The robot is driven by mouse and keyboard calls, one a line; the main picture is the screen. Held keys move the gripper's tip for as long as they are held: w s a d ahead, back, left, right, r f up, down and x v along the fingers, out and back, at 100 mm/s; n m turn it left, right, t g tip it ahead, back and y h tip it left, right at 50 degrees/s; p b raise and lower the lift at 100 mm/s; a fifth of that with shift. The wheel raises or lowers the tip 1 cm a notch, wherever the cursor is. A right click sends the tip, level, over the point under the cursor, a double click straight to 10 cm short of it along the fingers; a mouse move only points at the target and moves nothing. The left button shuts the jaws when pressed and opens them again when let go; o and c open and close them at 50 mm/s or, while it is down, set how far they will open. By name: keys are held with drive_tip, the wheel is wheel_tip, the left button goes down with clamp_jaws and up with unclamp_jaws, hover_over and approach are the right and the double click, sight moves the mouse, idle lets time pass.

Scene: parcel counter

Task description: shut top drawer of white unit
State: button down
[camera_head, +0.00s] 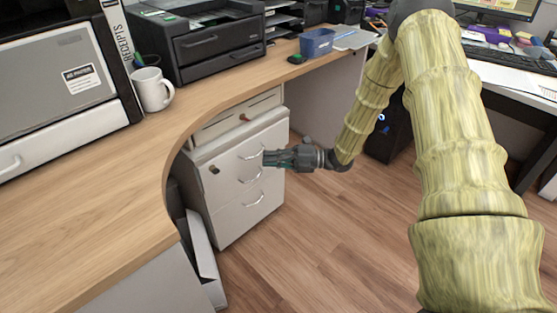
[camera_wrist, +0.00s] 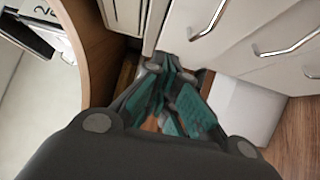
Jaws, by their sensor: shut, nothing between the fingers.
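The white unit (camera_head: 232,215) stands on the floor under the curved desk, with three bar handles on its front. Its top drawer (camera_head: 232,158) has a dark lock at its left and a handle partly behind my gripper. How far the top drawer stands out is hard to tell. My gripper (camera_head: 267,158) is shut and empty, close in front of the unit at the height of the upper handles. In the wrist view its fingertips (camera_wrist: 172,64) are together near the edge of a white drawer front (camera_wrist: 188,32). Contact cannot be told.
The wooden desk (camera_head: 95,205) curves over the unit at the left and back. A white mug (camera_head: 152,90), a black printer (camera_head: 215,45) and a blue bin (camera_head: 317,43) stand on it. A white box-like thing (camera_head: 203,255) is left of the unit. The floor (camera_head: 330,240) in front is clear.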

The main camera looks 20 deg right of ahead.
approach(230, 152)
drive_tip(key=s+a, duration=0.2)
drive_tip(key=shift+w+a+b, duration=0.35)
drive_tip(key=shift+w, duration=0.3)
drive_tip(key=shift+w+a+b, duration=0.35)
drive_tip(key=shift+w, duration=0.3)
drive_tip(key=shift+w+a+b, duration=0.35)
drive_tip(key=shift+w+a, duration=0.05)
drive_tip(key=shift+w, duration=0.25)
